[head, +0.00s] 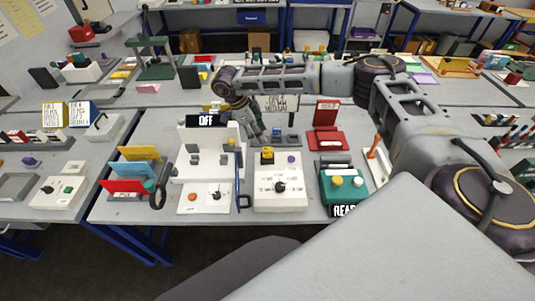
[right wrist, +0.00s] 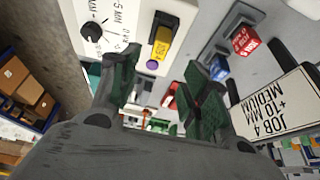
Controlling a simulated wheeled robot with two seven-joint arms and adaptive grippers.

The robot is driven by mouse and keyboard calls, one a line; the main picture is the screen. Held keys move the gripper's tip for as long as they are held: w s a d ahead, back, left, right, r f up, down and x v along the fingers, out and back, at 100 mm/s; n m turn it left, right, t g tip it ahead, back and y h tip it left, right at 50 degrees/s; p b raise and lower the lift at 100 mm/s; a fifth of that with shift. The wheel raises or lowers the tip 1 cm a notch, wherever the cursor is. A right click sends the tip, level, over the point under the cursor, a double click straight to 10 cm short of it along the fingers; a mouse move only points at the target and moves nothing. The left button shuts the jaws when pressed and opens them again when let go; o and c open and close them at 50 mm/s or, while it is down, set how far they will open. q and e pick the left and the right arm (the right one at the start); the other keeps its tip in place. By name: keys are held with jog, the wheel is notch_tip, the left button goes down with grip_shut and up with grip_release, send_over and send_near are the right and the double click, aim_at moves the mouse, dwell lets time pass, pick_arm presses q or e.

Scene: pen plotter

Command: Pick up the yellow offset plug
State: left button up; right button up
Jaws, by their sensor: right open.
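The yellow offset plug (head: 267,155) sits at the back of a white panel box (head: 280,202) with a black knob, near the front of the middle table. In the right wrist view the yellow plug (right wrist: 161,38) lies beyond the fingertips, beside the panel's knob. My right gripper (head: 254,132) is open and empty, above and behind the plug, apart from it. Its two dark green fingers also show in the right wrist view (right wrist: 164,78), spread apart. My left gripper is not in view.
A white plotter (head: 208,165) with an "OFF" display stands left of the panel box. A purple piece (head: 291,158) is right of the plug. A job sign (right wrist: 287,105) and a holder with red (right wrist: 245,40) and blue blocks are close by. A green box (head: 345,190) stands right.

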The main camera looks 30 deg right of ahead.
aim_at(267, 149)
jog(key=shift+p+x, duration=0.3)
jog(key=shift+x, duration=2.2)
jog(key=shift+a, duration=0.1)
jog(key=shift+f, duration=0.15)
jog(key=shift+s+d+f+p, duration=0.2)
jog(key=shift+f+p, duration=0.15)
jog(key=shift+f, duration=0.2)
jog(key=shift+p+x, duration=0.45)
jog(key=shift+x, duration=1.4)
jog(key=shift+w+a, duration=0.15)
grip_shut()
